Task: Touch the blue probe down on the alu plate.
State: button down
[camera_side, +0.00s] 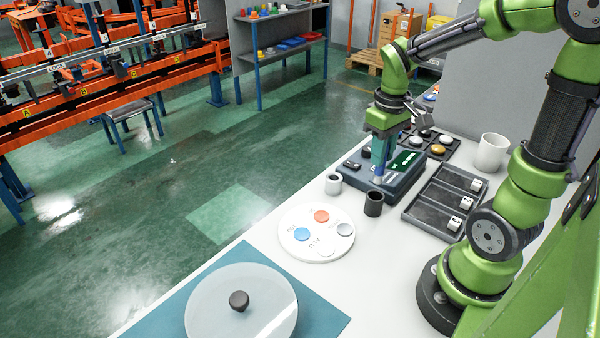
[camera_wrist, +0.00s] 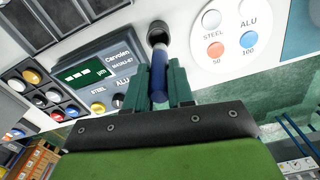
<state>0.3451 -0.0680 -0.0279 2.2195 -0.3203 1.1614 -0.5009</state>
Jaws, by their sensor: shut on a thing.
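My gripper (camera_side: 381,158) is shut on the blue probe (camera_wrist: 159,82), which points down. In the side view the probe (camera_side: 379,178) shows in front of the gauge box, its tip near the mouth of a black cup (camera_side: 373,205). In the wrist view the tip lies just below the cup's mouth (camera_wrist: 158,34); I cannot tell the exact gap. The alu plate (camera_side: 326,250) is a pale disc on the round white board (camera_side: 291,219), beside the blue disc (camera_side: 302,234). The alu plate (camera_wrist: 248,8) is partly cut off at the wrist view's top edge.
The gauge box (camera_side: 405,183) with a green screen stands behind the black cup. A small white cup (camera_side: 333,184) is left of it. The steel plate (camera_side: 345,229) and orange disc (camera_side: 321,216) share the board. A dark tray (camera_side: 424,207) lies right; bench between cup and board is clear.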

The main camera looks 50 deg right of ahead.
jog(key=w+a+f+n, duration=0.1)
jog(key=a+n, duration=0.8)
jog(key=a, duration=0.9)
jog(key=shift+d+f, duration=0.15)
jog(key=shift+f, duration=1.35)
jog(key=shift+d+f, duration=0.15)
jog(key=shift+f, duration=1.3)
jog(key=shift+f, duration=0.6)
notch_tip(320, 180, up, 7)
jog(key=shift+w, duration=0.1)
